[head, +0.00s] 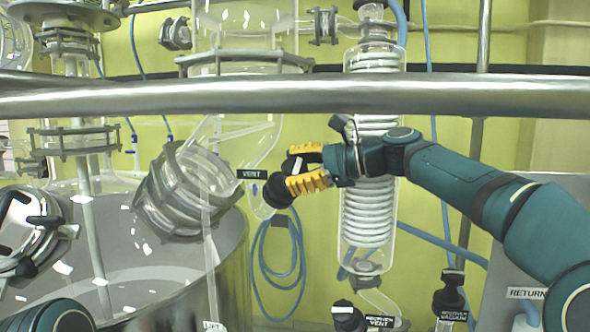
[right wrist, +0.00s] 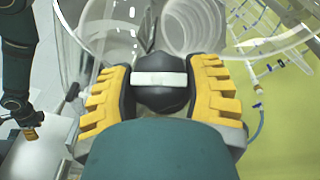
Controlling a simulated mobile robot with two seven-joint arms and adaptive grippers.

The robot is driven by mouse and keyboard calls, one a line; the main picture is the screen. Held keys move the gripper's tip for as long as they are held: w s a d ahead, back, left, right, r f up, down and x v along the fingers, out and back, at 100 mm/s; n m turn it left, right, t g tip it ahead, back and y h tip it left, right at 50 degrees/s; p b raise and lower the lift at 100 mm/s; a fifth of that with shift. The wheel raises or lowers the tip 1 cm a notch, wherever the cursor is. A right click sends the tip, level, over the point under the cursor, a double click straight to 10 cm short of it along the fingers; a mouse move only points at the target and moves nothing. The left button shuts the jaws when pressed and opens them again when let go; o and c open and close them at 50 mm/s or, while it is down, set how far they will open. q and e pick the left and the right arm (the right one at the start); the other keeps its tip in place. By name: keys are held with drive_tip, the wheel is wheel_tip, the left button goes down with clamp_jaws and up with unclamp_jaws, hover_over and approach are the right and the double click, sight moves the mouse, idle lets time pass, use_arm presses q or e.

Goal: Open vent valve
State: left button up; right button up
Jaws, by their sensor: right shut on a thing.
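The vent valve's black knob (head: 277,192) sits at the glass pipe beside a black VENT label (head: 252,174) in the head view. My right gripper (head: 291,175) reaches in from the right, its yellow-padded fingers at the knob. In the right wrist view the knob (right wrist: 160,97), with a white bar (right wrist: 160,79) across its face, sits between the two fingers, and my right gripper (right wrist: 161,88) is shut on it. The bar lies crosswise between the fingers. My left gripper (right wrist: 30,132) shows small at the left of the right wrist view; its jaws are unclear.
A thick metal rail (head: 300,97) crosses the head view above the right gripper. A glass column with a white coil (head: 368,215) stands right behind the right wrist. A blue hose (head: 298,260) hangs below the valve.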

idle(0.5)
drive_tip(key=o, duration=1.2)
drive_tip(key=m+t, duration=0.3)
drive_tip(key=shift+s+m+b, duration=0.15)
drive_tip(key=shift+m+b, duration=0.15)
drive_tip(key=shift+m, duration=0.1)
use_arm(q)
wheel_tip(320, 180, down, 4)
drive_tip(key=b, duration=0.3)
drive_tip(key=shift+r, duration=0.15)
use_arm(e)
drive_tip(key=m+t+h, duration=0.1)
drive_tip(key=m+t, duration=0.4)
drive_tip(key=m, duration=0.1)
drive_tip(key=shift+f, duration=0.15)
use_arm(q)
drive_tip(key=shift+f+b, duration=0.6)
drive_tip(key=shift+b, duration=0.05)
use_arm(e)
drive_tip(key=m+t+h, duration=0.2)
drive_tip(key=m, duration=0.2)
drive_tip(key=shift+a, duration=0.1)
use_arm(q)
drive_tip(key=shift+f, duration=0.1)
use_arm(e)
drive_tip(key=shift+m+t+h, duration=1)
drive_tip(key=shift+m+h, duration=0.2)
drive_tip(key=shift+m, duration=0.4)
